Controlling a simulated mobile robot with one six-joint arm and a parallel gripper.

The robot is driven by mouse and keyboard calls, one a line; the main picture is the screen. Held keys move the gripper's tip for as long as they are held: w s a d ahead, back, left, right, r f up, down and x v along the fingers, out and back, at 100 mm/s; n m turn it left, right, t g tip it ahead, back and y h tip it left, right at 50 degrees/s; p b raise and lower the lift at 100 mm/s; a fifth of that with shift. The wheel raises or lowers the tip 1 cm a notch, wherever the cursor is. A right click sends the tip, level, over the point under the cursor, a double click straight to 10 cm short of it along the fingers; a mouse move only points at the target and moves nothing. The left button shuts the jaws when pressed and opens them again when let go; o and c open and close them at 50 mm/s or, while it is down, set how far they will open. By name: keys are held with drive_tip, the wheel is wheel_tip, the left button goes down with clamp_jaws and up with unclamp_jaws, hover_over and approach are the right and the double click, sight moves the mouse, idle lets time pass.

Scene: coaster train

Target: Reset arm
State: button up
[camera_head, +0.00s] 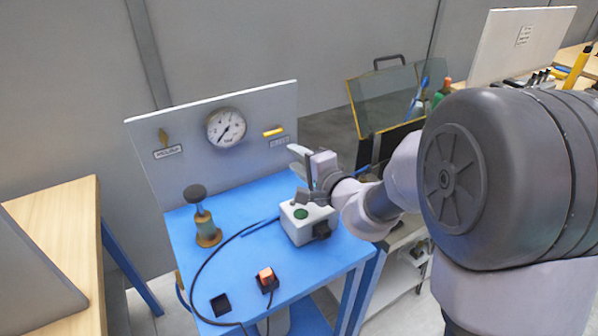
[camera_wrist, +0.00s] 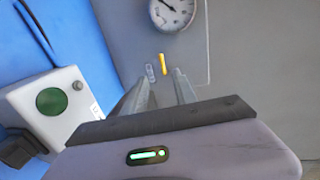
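My gripper (camera_head: 304,170) is above the right side of the blue table, over a white box with a green button (camera_head: 301,214). In the wrist view, the two fingers of my gripper (camera_wrist: 160,84) stand apart with nothing between them, pointing toward the grey panel. The white box with its green button (camera_wrist: 50,101) is to the left of the fingers there, apart from them. My arm reaches in from the right in the head view and hides part of what is behind it.
The blue table (camera_head: 262,254) holds a brass-and-dark valve-like piece (camera_head: 206,222), a red switch (camera_head: 266,279) and a black cable. A grey panel (camera_head: 180,126) with a round gauge (camera_head: 226,127) stands behind. A wooden table (camera_head: 62,215) is at left.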

drive_tip(key=shift+w, duration=0.2)
drive_tip(key=s+a+r+n+g+y, duration=0.1)
drive_tip(key=s+a+r+n+g, duration=0.15)
drive_tip(key=s, duration=0.35)
drive_tip(key=s+a+r+n+g+y, duration=0.1)
drive_tip(key=s+a+n+g+y, duration=0.15)
drive_tip(key=s, duration=0.45)
drive_tip(key=s+a+r+n+g+y, duration=0.1)
drive_tip(key=s+a+r+n+g, duration=0.1)
drive_tip(key=s+a, duration=0.3)
drive_tip(key=s+d+f+h, duration=0.2)
drive_tip(key=s+d+h, duration=0.2)
drive_tip(key=s+d, duration=0.3)
drive_tip(key=s+d+f+n+g+h, duration=0.1)
drive_tip(key=s+d+f+h, duration=0.1)
drive_tip(key=s+d+h, duration=0.3)
drive_tip(key=s+d, duration=0.3)
drive_tip(key=shift+d+f+g, duration=0.15)
drive_tip(key=shift+f+g, duration=0.15)
drive_tip(key=shift+f, duration=0.05)
